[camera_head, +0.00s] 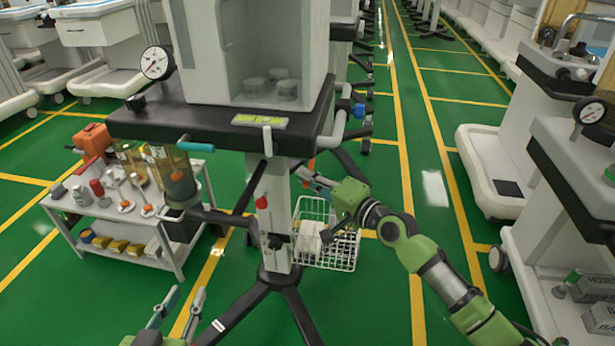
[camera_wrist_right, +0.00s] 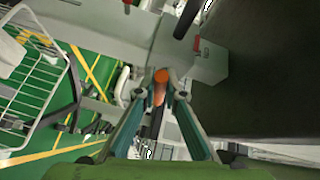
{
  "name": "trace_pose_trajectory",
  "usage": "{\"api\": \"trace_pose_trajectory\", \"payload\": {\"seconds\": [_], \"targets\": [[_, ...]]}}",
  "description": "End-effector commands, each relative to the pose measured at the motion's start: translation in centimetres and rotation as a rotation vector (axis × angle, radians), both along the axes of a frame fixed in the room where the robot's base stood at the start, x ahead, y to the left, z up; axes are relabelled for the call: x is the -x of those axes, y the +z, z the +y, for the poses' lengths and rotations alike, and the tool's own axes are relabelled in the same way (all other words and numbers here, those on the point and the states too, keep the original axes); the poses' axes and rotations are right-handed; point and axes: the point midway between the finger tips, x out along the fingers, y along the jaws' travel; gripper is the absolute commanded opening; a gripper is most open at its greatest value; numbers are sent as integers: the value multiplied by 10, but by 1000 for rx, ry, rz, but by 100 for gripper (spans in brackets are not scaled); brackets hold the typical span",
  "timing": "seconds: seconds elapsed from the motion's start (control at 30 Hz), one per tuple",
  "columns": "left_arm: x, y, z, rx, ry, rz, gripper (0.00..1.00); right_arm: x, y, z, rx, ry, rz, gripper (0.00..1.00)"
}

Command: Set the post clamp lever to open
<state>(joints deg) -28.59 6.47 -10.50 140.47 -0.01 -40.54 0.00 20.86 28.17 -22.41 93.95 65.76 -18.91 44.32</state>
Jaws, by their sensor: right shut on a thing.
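The white post (camera_head: 279,215) of the near cart stands in the middle of the head view. An orange-tipped dark lever (camera_head: 311,164), which looks like the post clamp lever, shows beside it under the cart top. In the right wrist view the orange tip (camera_wrist_right: 161,76) lies between my fingertips. My right gripper (camera_head: 308,178) is shut on this lever; the fingers partly hide it. Whether the lever is at open or closed cannot be read. My left gripper (camera_head: 187,296) is open and empty, low at the front left.
A red-knobbed part (camera_head: 262,202) sits on the post's front. A white wire basket (camera_head: 340,262) hangs below my right gripper. The dark cart top (camera_head: 215,122) is just above. A grey trolley (camera_head: 130,236) with bottles stands left. Green floor is free to the right.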

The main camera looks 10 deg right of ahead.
Motion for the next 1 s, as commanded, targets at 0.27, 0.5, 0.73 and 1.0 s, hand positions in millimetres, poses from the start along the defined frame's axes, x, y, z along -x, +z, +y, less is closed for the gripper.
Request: {"api": "trace_pose_trajectory", "payload": {"seconds": [0.27,0.5,0.73,1.0], "targets": [[0,0,0,0,0,-2,26,0,0,-1,0,-1,0,27],[0,1,0,1,0,-3,26,0,0,0,1,0,-1,27],[0,0,0,1,-1,-2,26,11,-1,-8,2,-1,1,27],[0,0,0,1,0,-3,26,56,2,-36,4,0,3,27]]}}
